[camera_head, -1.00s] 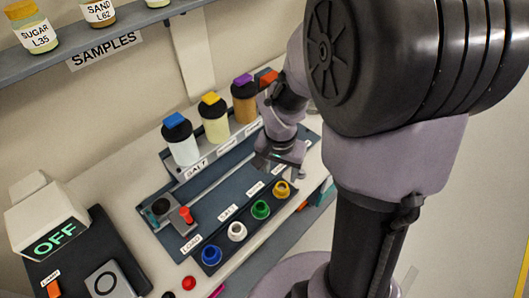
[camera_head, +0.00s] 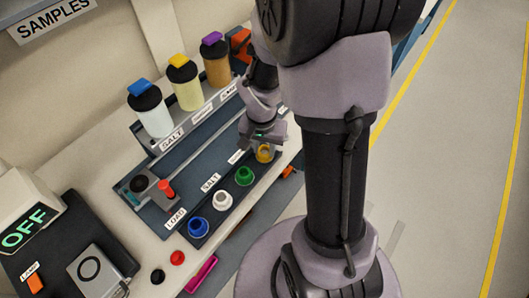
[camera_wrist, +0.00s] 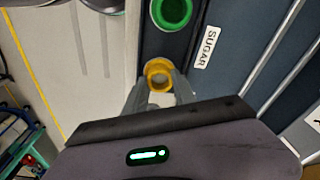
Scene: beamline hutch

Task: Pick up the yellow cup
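The yellow cup (camera_head: 265,154) stands at the far right end of a row of small cups on the dark strip along the bench's front. In the wrist view the yellow cup (camera_wrist: 157,67) shows its open rim from above. My gripper (camera_head: 263,139) is just above and behind it, covering part of the cup in the head view. In the wrist view my gripper (camera_wrist: 159,88) has its two grey fingers spread, one on each side of the cup. I cannot tell whether either finger touches it.
A green cup (camera_head: 244,175) is the cup's near neighbour, then a white cup (camera_head: 222,201) and a blue cup (camera_head: 198,227). Lidded jars (camera_head: 184,84) stand on a raised rack behind. A red-topped device (camera_head: 165,189) sits at the left. Open floor lies right.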

